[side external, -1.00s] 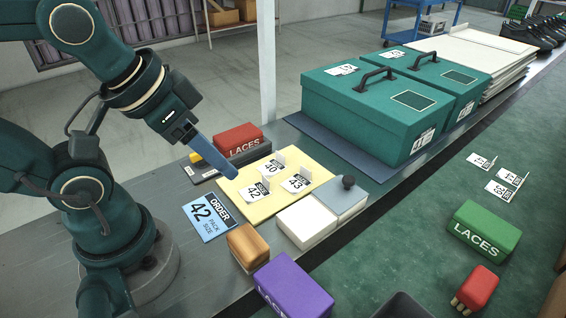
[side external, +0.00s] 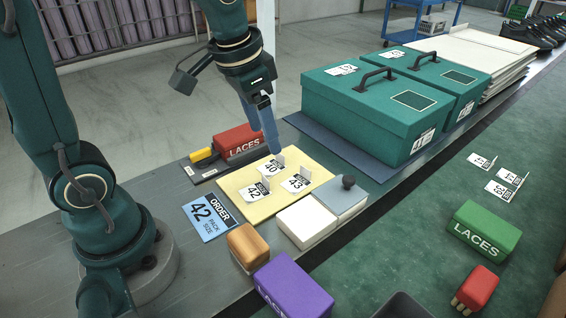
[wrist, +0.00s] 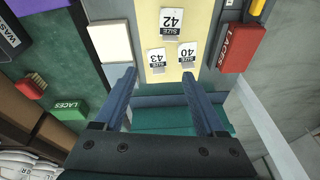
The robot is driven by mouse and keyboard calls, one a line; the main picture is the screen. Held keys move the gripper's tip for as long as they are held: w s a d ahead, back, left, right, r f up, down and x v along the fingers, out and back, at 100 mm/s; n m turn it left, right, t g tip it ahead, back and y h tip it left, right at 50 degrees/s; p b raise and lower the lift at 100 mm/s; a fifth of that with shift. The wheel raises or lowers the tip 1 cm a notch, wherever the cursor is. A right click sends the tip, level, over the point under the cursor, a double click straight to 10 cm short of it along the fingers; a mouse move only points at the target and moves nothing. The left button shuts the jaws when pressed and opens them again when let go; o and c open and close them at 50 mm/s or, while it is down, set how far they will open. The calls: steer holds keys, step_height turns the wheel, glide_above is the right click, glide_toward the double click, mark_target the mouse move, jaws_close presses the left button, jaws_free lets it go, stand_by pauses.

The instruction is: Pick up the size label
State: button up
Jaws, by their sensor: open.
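Three white size labels with upright tabs lie on a yellow board (side external: 245,205). They are the 42 label (side external: 256,191), the 40 label (side external: 268,169) and the 43 label (side external: 296,184). A blue order card (side external: 211,217) beside the board reads 42. My gripper (side external: 277,150) is above the far edge of the board, near the 40 label, apart from it. In the wrist view my gripper (wrist: 163,72) is open and empty. The 42 label (wrist: 172,22), the 43 label (wrist: 157,58) and the 40 label (wrist: 187,52) show beyond and between the fingers.
A red laces box (side external: 238,141) stands behind the board. A white box (side external: 305,222) and a grey lidded pad with a knob (side external: 340,196) are at its right. An orange block (side external: 246,247) and a purple box (side external: 292,286) are in front. Green shoe boxes (side external: 362,110) stand at the back right.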

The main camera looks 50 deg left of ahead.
step_height(320, 180, down, 6)
steer(key=w+a+g, duration=0.2)
steer(key=g, duration=0.1)
glide_above(266, 187)
steer(key=shift+n, duration=0.4)
step_height(266, 187, down, 5)
steer(key=shift+f, duration=0.95)
jaws_close()
